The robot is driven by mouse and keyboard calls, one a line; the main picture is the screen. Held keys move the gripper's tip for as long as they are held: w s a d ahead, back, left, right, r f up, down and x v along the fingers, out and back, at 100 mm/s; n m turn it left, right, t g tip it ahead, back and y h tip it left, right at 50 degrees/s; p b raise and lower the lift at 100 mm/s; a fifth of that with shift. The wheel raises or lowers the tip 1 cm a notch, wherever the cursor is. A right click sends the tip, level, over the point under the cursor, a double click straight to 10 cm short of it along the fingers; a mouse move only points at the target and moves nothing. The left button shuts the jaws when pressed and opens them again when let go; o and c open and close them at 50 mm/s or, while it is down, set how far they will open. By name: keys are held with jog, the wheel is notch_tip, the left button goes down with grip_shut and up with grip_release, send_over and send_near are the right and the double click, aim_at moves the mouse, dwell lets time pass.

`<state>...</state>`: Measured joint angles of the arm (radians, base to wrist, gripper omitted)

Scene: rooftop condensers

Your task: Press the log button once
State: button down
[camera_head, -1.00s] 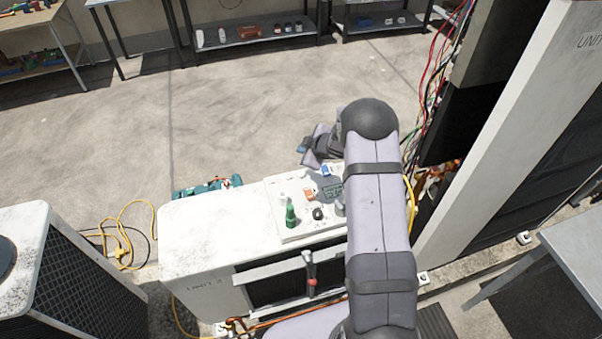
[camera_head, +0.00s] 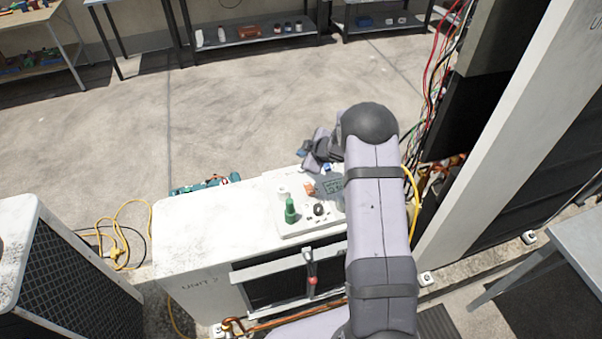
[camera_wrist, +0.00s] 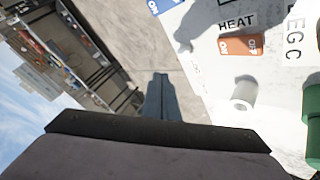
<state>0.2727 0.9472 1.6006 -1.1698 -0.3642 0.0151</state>
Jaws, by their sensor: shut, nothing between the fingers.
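The white control panel (camera_head: 292,228) lies on top of the white condenser unit (camera_head: 195,225). It carries a green knob (camera_head: 290,211), a black round knob (camera_head: 319,209), a white cylinder (camera_head: 283,192), an orange rocker switch (camera_head: 308,188) and a dark display (camera_head: 331,185). No button marked as log can be made out; my arm hides the panel's right part. My gripper (camera_head: 303,153) is just beyond the panel's far edge. In the wrist view my shut, empty fingers (camera_wrist: 162,90) show against the floor, left of the panel's orange switch (camera_wrist: 241,46) under the word HEAT.
A red-handled tool (camera_head: 311,268) hangs at the unit's front. A teal object (camera_head: 200,187) lies behind the unit. A tall cabinet (camera_head: 500,150) and loose cables (camera_head: 432,95) stand close to the right of my arm. The floor beyond the unit is mostly clear.

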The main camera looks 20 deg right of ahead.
jog(key=shift+f+b, duration=1.15)
jog(key=shift+f, duration=0.75)
jog(key=shift+f, duration=0.15)
dwell(0.5)
jog(key=shift+f, duration=0.3)
jog(key=shift+f+b, duration=0.65)
jog(key=shift+b, duration=0.05)
dwell(1.1)
jog(key=shift+r, duration=0.2)
jog(key=shift+r+p, duration=0.9)
jog(key=shift+p, duration=0.15)
notch_tip(320, 180, up, 5)
jog(key=p, duration=0.5)
dwell(0.6)
